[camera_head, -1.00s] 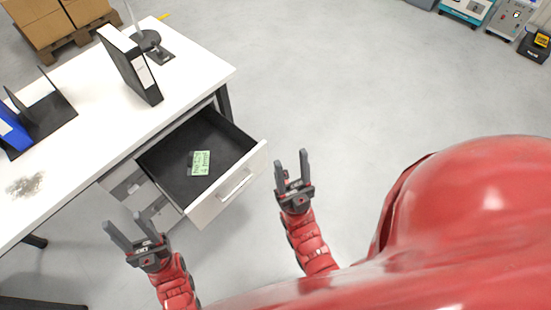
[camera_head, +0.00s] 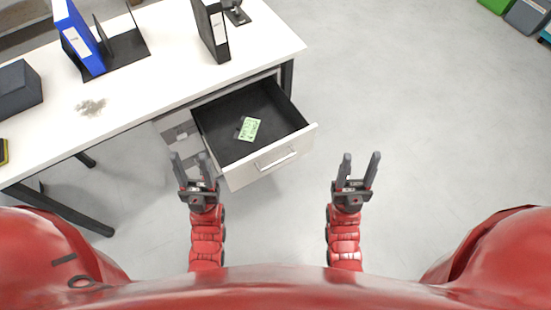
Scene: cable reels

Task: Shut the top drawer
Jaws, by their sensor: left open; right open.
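The top drawer (camera_head: 272,163) is pulled well out from under the white desk. Its dark inside holds a green labelled item (camera_head: 249,129). Its light front carries a bar handle (camera_head: 277,160) and faces me at a slant. My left gripper (camera_head: 190,170) is open and empty, just left of the drawer's front left corner; whether it touches the cabinet cannot be told. My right gripper (camera_head: 356,172) is open and empty, to the right of the drawer front and apart from it.
The drawer cabinet (camera_head: 178,133) is below the desktop.

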